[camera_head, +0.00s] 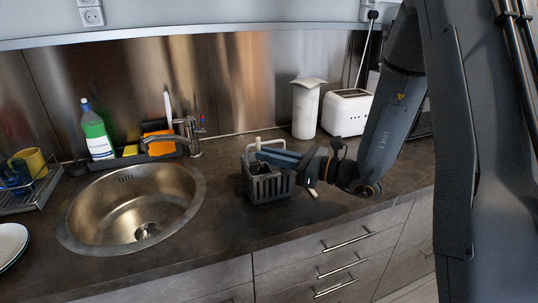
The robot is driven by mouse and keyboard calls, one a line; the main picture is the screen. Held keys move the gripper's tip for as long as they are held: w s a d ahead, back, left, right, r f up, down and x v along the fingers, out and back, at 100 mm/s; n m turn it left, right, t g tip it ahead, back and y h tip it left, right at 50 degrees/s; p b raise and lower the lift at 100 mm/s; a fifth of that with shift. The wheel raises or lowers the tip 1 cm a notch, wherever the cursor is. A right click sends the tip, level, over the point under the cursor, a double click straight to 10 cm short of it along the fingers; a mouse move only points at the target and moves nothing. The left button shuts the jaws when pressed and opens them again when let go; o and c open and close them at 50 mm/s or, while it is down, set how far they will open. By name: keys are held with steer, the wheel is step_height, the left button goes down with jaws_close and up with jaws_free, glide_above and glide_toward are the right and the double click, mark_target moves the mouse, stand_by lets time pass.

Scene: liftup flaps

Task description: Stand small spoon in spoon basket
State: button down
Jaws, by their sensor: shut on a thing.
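The spoon basket (270,189) is a dark grey slatted basket with a pale handle, standing on the counter right of the sink. My gripper (266,155) reaches in from the right, its blue fingers over the top of the basket. It is shut on what seems to be the small spoon, which is mostly hidden by the fingers and basket. A short pale piece at the fingertips may be spoon or basket handle; I cannot tell which. The inside of the basket is largely hidden.
A round steel sink (125,213) with a tap (190,140) lies left of the basket. A green-white bottle (97,135) stands behind it. A paper towel roll (305,110) and a white toaster (346,112) stand behind my arm. The counter in front of the basket is clear.

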steer(key=c, duration=1.7)
jaws_free()
steer(key=shift+d, duration=0.15)
steer(key=b+v, duration=0.1)
steer(key=v, duration=0.6)
steer(key=shift+s+d+b, duration=0.2)
steer(key=shift+d+b, duration=0.05)
steer(key=shift+b, duration=0.15)
steer(key=s+a+f+n+g+h, duration=0.2)
steer(key=s+f+n+g+h, duration=0.15)
steer(key=s+n+g, duration=0.4)
steer(key=s+a+f+n+g+h, duration=0.25)
steer(key=s+f+n+g, duration=0.2)
steer(key=s, duration=0.65)
steer(key=d+n+t+h, duration=0.1)
steer(key=d+n+h, duration=0.2)
steer(key=d+n, duration=0.1)
steer(key=d+f+n+t+h, duration=0.1)
steer(key=d+n+h, duration=0.2)
steer(key=d+n, duration=0.1)
steer(key=w+d+f+n+t+h, duration=0.1)
steer(key=d+n+h, duration=0.2)
steer(key=d, duration=0.1)
steer(key=shift+n+t+h, duration=0.4)
